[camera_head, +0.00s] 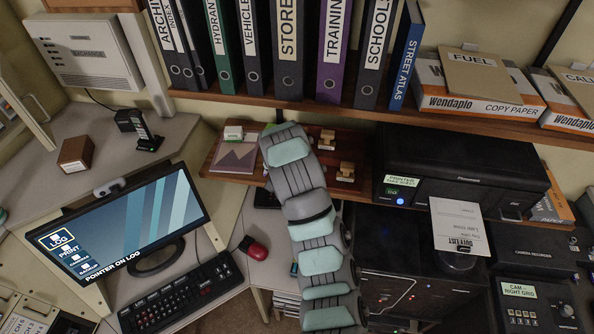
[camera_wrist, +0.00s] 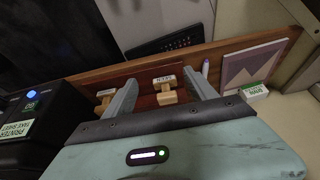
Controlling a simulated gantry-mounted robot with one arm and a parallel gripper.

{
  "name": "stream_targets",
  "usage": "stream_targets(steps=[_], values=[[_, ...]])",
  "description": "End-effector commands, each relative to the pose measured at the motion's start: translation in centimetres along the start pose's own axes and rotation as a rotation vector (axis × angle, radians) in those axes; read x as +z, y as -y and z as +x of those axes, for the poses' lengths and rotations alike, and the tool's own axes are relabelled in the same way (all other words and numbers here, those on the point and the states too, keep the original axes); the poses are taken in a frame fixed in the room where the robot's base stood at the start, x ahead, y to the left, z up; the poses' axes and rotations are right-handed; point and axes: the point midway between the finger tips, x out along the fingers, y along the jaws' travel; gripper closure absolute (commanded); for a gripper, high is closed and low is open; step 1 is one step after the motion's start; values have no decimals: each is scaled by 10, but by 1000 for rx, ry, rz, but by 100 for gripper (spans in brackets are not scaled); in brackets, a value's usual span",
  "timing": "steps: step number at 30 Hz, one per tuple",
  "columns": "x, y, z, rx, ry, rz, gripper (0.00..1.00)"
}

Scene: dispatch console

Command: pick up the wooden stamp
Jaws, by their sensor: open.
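In the wrist view a small wooden stamp (camera_wrist: 166,92), with a pale lettered label on top, stands on a brown wooden board (camera_wrist: 240,47). My gripper (camera_wrist: 160,80) is open, with one finger on each side of this stamp. I cannot tell whether a finger touches it. A second wooden stamp (camera_wrist: 104,97) stands just left of the left finger. In the head view two wooden stamps (camera_head: 326,139) and (camera_head: 346,172) show on the board (camera_head: 222,160), right of my arm. My arm's end covers the middle of the board there, and my fingers are hidden.
A black printer (camera_head: 460,170) stands right of the board. A shelf of binders (camera_head: 288,50) overhangs behind. The monitor (camera_head: 120,225) stands left.

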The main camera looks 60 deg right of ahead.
Motion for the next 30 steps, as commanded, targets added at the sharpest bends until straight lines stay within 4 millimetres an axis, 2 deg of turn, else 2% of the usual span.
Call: stream_targets(steps=[12, 18, 30], values=[[-43, 1, 14, -2, -1, 3, 35], [-58, 0, 21, -3, 0, 4, 35], [-65, -1, 29, 1, 2, 1, 35]])
